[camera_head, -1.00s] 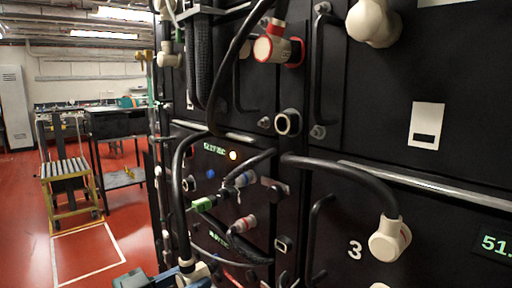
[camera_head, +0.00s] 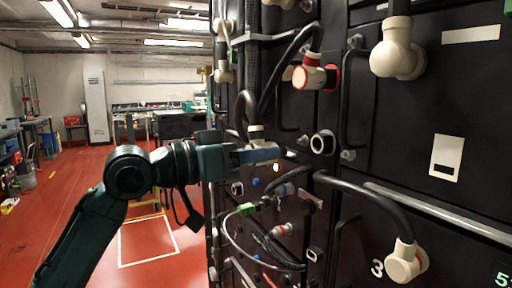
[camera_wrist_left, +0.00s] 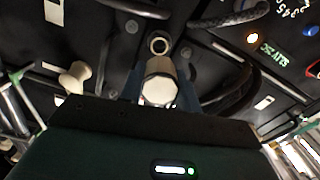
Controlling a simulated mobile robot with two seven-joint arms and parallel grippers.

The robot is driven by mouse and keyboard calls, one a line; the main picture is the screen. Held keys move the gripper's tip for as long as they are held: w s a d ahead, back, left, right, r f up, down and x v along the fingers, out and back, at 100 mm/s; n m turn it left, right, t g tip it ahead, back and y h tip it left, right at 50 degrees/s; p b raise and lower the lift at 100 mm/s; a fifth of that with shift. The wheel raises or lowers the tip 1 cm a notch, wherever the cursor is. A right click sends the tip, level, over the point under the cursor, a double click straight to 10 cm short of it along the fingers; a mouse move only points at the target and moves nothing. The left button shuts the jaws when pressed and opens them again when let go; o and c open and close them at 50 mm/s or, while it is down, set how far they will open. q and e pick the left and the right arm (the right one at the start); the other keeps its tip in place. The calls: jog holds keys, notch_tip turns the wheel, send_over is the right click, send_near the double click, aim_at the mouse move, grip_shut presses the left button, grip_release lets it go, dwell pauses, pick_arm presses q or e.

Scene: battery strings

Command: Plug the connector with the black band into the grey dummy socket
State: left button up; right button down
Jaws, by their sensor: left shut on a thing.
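My left gripper (camera_head: 268,155) is shut on a cream connector (camera_head: 256,133) with a thick black cable. In the left wrist view the cream connector (camera_wrist_left: 158,88) sits between the blue fingers, its blunt end facing the camera. I cannot make out a black band on it. An empty socket with a pale grey rim (camera_head: 323,143) is on the black rack, right of the gripper and apart from it. In the left wrist view a round pale-rimmed socket (camera_wrist_left: 158,45) shows just beyond the connector. My right gripper is not in view.
A red-banded connector (camera_head: 312,77) is above the empty socket, with cream elbow connectors (camera_head: 397,50) and (camera_head: 405,262) to the right. Black cables and handles (camera_head: 355,115) stick out from the rack. Open red floor (camera_head: 75,185) lies left.

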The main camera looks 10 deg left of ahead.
aim_at(285, 147)
pick_arm(q)
jog(key=shift+r, duration=0.2)
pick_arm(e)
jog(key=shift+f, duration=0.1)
pick_arm(q)
jog(key=shift+r+p, duration=0.1)
jog(key=shift+p, duration=0.4)
jog(key=shift+p+x, duration=0.7)
jog(key=shift+x, duration=0.85)
jog(key=shift+w+d+p, duration=0.35)
jog(key=shift+w+d, duration=0.05)
jog(key=shift+d, duration=0.2)
jog(key=shift+w+d, duration=0.35)
jog(key=shift+d, duration=0.2)
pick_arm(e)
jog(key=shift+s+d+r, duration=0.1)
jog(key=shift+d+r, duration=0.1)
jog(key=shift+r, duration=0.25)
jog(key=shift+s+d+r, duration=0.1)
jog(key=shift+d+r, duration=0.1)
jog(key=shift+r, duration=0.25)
pick_arm(q)
jog(key=shift+p, duration=0.3)
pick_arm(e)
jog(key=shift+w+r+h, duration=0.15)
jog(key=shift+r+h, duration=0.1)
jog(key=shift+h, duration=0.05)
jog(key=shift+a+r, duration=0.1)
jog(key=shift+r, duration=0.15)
